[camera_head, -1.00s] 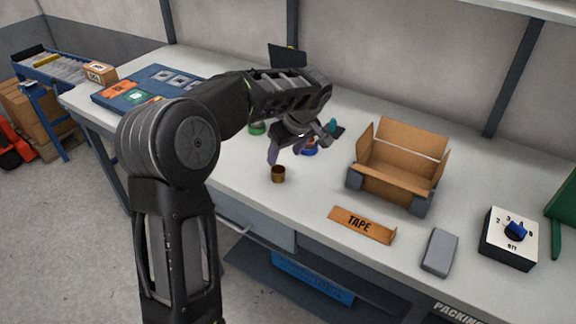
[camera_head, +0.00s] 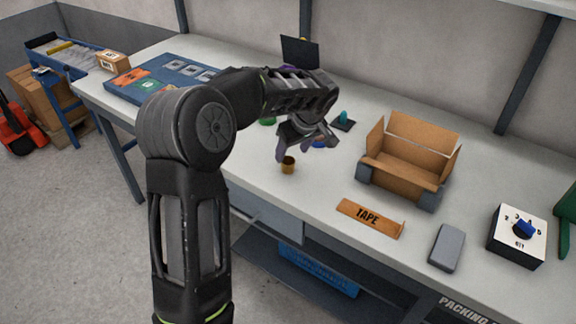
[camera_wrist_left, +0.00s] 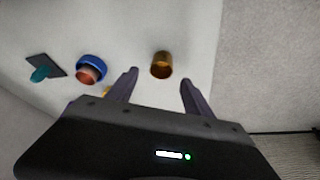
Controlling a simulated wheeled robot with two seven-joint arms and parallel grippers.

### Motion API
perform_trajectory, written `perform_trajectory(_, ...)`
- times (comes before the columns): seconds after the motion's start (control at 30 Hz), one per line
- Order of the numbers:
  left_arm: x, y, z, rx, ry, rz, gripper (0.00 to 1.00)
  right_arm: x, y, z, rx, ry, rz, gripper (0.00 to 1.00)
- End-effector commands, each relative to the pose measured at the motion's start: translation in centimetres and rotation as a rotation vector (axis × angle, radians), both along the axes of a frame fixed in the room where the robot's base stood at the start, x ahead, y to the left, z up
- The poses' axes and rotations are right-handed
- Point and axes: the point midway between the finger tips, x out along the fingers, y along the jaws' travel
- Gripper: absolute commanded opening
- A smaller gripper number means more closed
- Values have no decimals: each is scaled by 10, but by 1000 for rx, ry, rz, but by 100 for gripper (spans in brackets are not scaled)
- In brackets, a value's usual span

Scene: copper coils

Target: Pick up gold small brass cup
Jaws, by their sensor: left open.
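The small gold brass cup (camera_head: 288,165) stands on the light grey table near its front edge. In the left wrist view the cup (camera_wrist_left: 161,65) is just beyond the gap between my left fingers. My left gripper (camera_wrist_left: 155,88) is open, with nothing between its fingers. In the head view my left gripper (camera_head: 302,150) hangs just above and beside the cup, with one finger close to it. Whether they touch cannot be told. My right gripper is not in view.
A blue ring with a copper-coloured piece (camera_wrist_left: 91,68) and a teal-handled object (camera_wrist_left: 40,70) lie left of the cup in the wrist view. An open cardboard box (camera_head: 408,160) and a TAPE sign (camera_head: 370,217) stand to the right. Table between is clear.

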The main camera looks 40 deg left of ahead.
Motion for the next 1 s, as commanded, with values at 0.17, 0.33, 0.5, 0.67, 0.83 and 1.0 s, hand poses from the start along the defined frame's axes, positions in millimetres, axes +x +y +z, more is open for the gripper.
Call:
perform_trajectory(0.17,0,8,-22,-2,6,1,60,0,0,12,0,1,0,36)
perform_trajectory(0.33,4,14,-41,-1,2,1,60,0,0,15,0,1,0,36)
perform_trajectory(0.5,5,15,-45,0,0,0,60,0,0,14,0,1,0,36)
perform_trajectory(0.67,5,15,-44,0,0,0,60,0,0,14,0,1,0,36)
perform_trajectory(0.83,4,15,-44,-1,0,0,60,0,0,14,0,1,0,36)
perform_trajectory(1.0,4,15,-44,-1,1,0,58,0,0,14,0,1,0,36)
